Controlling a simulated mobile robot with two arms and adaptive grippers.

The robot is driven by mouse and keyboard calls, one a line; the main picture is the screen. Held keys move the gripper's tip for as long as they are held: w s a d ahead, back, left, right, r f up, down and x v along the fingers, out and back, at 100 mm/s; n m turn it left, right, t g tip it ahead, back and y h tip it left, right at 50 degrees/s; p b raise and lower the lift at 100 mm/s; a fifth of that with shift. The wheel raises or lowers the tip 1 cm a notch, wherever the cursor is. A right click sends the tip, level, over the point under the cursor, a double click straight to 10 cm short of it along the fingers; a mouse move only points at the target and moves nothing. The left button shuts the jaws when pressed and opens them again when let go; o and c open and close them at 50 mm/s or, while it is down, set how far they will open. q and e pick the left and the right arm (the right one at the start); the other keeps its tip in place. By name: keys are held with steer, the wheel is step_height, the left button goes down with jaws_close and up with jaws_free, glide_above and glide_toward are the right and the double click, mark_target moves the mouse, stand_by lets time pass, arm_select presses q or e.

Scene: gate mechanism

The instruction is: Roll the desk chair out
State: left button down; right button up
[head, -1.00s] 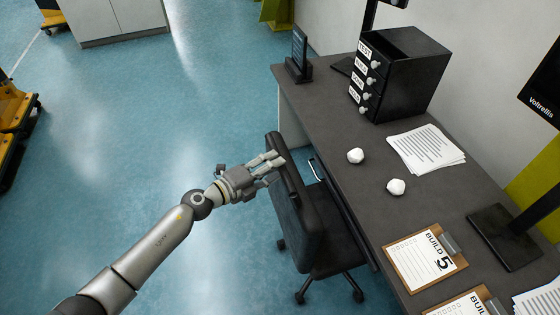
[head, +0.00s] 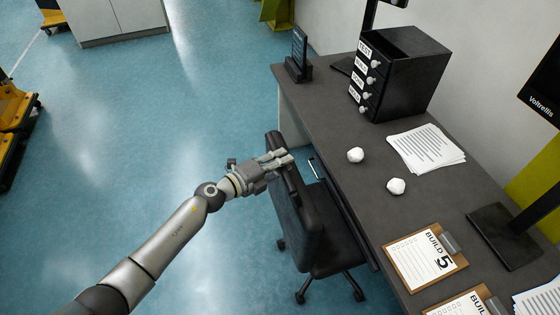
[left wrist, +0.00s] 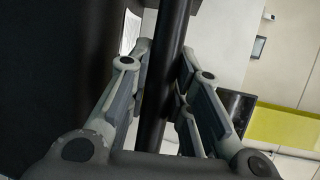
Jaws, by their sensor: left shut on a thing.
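The black desk chair (head: 300,230) stands at the left side of the grey desk (head: 350,190), with its seat partly beside and under the desk edge and its wheeled base on the floor. My left gripper (head: 279,160) is at the top of the chair's backrest, its fingers shut around the upper edge. In the left wrist view a dark bar of the chair (left wrist: 168,75) runs between the two fingers, and the dark backrest fills the left side. My right gripper is not in view.
On the desk stand a black drawer box (head: 400,75), papers (head: 427,148), two crumpled paper balls (head: 355,155) and clipboards (head: 426,257). The blue floor (head: 130,140) left of the chair is clear. Yellow equipment (head: 15,120) stands at the far left.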

arm_select(q)
steer(key=shift+s+a+f, duration=0.1)
steer(key=shift+a+f, duration=0.1)
steer(key=shift+a, duration=0.35)
steer(key=s+a+b, duration=0.3)
steer(key=s+a, duration=0.1)
steer(key=a, duration=1)
steer(key=s+a+b, duration=0.3)
steer(key=s+a, duration=0.2)
steer(key=a, duration=0.9)
steer(key=s+a+b, duration=0.3)
steer(key=s+a, duration=0.2)
steer(key=a, duration=1)
steer(key=shift+r+b, duration=0.25)
steer(key=shift+b, duration=0.1)
steer(key=c, duration=1.5)
jaws_free()
steer(key=shift+a, duration=0.1)
steer(key=shift+o, duration=1)
steer(key=shift+s+a, duration=0.1)
